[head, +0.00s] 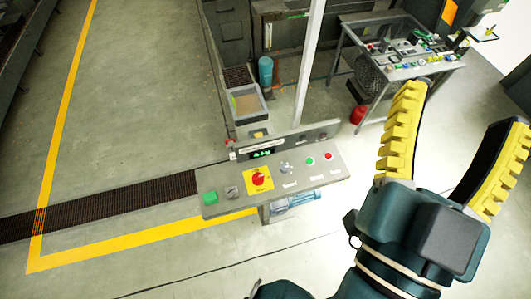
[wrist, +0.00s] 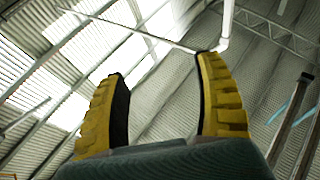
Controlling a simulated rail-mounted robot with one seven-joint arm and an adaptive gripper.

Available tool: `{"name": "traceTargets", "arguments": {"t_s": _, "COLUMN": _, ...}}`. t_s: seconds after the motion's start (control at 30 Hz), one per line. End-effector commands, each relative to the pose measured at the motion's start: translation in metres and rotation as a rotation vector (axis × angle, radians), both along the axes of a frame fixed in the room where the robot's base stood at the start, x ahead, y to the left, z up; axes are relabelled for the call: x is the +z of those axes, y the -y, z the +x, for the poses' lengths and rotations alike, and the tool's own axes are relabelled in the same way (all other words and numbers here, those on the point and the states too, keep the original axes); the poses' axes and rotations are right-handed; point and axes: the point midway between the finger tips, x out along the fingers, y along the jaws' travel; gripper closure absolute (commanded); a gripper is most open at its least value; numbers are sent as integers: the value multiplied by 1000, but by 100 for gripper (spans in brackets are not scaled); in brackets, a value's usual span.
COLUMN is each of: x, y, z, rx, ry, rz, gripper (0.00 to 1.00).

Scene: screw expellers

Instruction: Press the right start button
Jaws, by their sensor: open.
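A slanted grey control panel (head: 240,207) stands in the middle of the head view. From left to right it carries a large green button (head: 210,198), a grey knob (head: 231,191), a red knob (head: 258,178) on a yellow plate, a metal-coloured control (head: 286,168), a small green button (head: 310,161) and a small red button (head: 328,156). Its labels are too small to read. My gripper (head: 465,108) is open and empty, right of the panel and apart from it. In the wrist view, its yellow ribbed fingers (wrist: 162,66) point up at the roof.
A green display (head: 263,154) sits behind the buttons. A light post (head: 309,65) rises behind the panel. A table (head: 440,68) with many small items stands at the back right. A dark floor grate (head: 110,203) and yellow lines (head: 150,238) mark the open floor at left.

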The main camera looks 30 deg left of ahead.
Motion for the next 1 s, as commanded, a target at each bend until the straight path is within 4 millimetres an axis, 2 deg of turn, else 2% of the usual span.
{"name": "traceTargets", "arguments": {"t_s": 0.1, "x": 0, "y": 0, "z": 0, "rx": 0, "ry": 0, "rz": 0, "gripper": 31}}
{"name": "traceTargets", "arguments": {"t_s": 0.13, "x": 0, "y": 0, "z": 0, "rx": 0, "ry": 0, "rz": 0, "gripper": 35}}
{"name": "traceTargets", "arguments": {"t_s": 0.47, "x": 0, "y": 0, "z": 0, "rx": 0, "ry": 0, "rz": 0, "gripper": 98}}
{"name": "traceTargets", "arguments": {"t_s": 0.5, "x": 0, "y": 0, "z": 0, "rx": 0, "ry": 0, "rz": 0, "gripper": 100}}
{"name": "traceTargets", "arguments": {"t_s": 1.0, "x": 0, "y": 0, "z": 0, "rx": 0, "ry": 0, "rz": 0, "gripper": 100}}
